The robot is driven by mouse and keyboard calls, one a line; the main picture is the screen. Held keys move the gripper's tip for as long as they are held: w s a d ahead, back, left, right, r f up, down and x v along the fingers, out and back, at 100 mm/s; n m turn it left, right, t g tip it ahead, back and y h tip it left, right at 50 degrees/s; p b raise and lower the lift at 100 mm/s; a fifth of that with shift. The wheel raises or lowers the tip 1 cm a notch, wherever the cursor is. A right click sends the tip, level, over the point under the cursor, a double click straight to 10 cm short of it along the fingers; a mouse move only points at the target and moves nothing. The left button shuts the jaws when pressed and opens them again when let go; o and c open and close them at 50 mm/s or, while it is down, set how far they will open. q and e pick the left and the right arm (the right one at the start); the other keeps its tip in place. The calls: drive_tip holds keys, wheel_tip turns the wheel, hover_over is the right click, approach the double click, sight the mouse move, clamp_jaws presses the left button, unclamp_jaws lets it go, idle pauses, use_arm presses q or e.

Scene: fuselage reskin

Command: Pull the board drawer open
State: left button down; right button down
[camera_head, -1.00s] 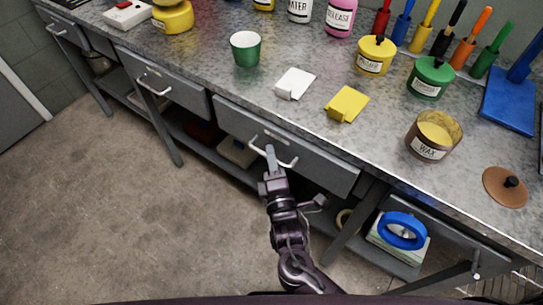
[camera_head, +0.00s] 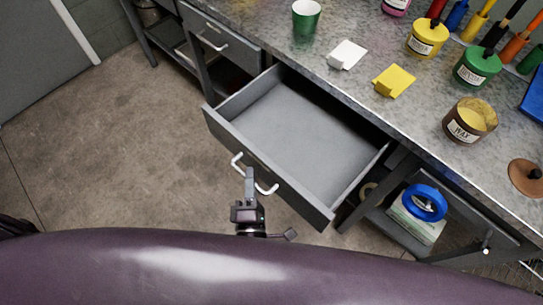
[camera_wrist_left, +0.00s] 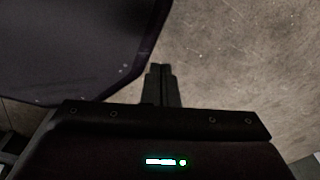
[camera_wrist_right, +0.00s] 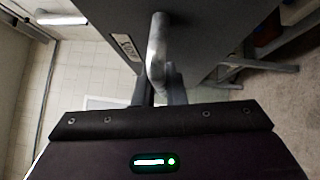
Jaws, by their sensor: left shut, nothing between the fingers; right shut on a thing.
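The grey board drawer (camera_head: 312,132) is pulled well out from under the bench in the head view, and its inside looks empty. Its white bar handle (camera_head: 238,160) is on the front panel. My right gripper (camera_head: 250,178) is shut on the handle near its middle. In the right wrist view the handle (camera_wrist_right: 157,52) runs down between the fingers (camera_wrist_right: 159,85), and a label shows beside it on the front panel. My left gripper (camera_wrist_left: 161,72) is shut and empty in the left wrist view, over bare floor. It is not clearly visible in the head view.
The metal bench top (camera_head: 340,85) holds a green cup (camera_head: 306,16), a white block (camera_head: 347,54), a yellow block (camera_head: 394,80) and a wax tin (camera_head: 470,120). A closed drawer (camera_head: 220,38) is to the left. The floor (camera_head: 130,140) is clear.

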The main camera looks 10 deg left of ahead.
drive_tip(key=shift+s+a, duration=0.8)
drive_tip(key=shift+s, duration=0.3)
drive_tip(key=shift+s+a, duration=0.35)
drive_tip(key=shift+s, duration=0.1)
drive_tip(key=c, duration=1.5)
unclamp_jaws()
use_arm(q)
drive_tip(key=shift+s+a, duration=0.15)
drive_tip(key=shift+s, duration=0.35)
drive_tip(key=shift+r, duration=0.15)
use_arm(e)
drive_tip(key=shift+d, duration=0.1)
